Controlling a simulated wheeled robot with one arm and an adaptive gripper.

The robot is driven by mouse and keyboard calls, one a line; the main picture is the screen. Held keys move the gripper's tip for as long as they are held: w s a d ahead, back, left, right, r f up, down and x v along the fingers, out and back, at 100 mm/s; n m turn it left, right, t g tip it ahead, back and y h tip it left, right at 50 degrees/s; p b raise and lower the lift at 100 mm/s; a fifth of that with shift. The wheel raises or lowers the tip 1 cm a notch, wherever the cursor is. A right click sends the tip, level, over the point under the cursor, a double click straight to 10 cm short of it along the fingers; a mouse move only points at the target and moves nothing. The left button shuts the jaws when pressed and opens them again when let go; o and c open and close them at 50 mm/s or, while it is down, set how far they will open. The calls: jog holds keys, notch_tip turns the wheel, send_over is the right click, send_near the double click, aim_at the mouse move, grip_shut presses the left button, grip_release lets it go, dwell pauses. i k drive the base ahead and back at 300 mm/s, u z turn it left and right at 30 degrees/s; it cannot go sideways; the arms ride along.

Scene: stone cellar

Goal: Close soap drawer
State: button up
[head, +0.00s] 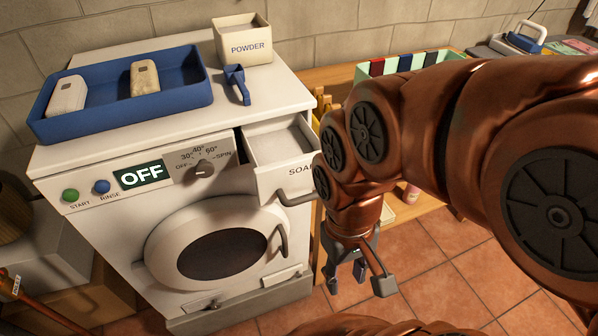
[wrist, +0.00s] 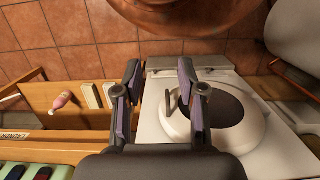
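The soap drawer (head: 282,151) sticks out from the upper right of the white washing machine's front, pulled open. Its box is pale inside, its front reads SOAP in part, and a grey handle (head: 297,198) is on that front. My arm hides the right end of the drawer front. My gripper (head: 359,285) hangs below and to the right of the drawer, apart from the machine, with its fingers spread and nothing between them. In the wrist view my gripper (wrist: 160,85) is also open, with the washing machine (wrist: 220,140) beyond it; I cannot make out the drawer there.
On the machine top are a blue tray (head: 62,122) with two soap bars, a blue scoop (head: 237,84) and a POWDER box (head: 246,45). The round door (head: 168,247) is shut. A wooden bench (head: 420,205) stands to the right. Tiled floor (head: 440,270) is clear in front.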

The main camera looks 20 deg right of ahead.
aim_at(280, 151)
jog(key=z, duration=1.65)
jog(key=k, duration=1.3)
jog(key=u, duration=1.8)
jog(key=i, duration=0.5)
jog(key=z, duration=0.1)
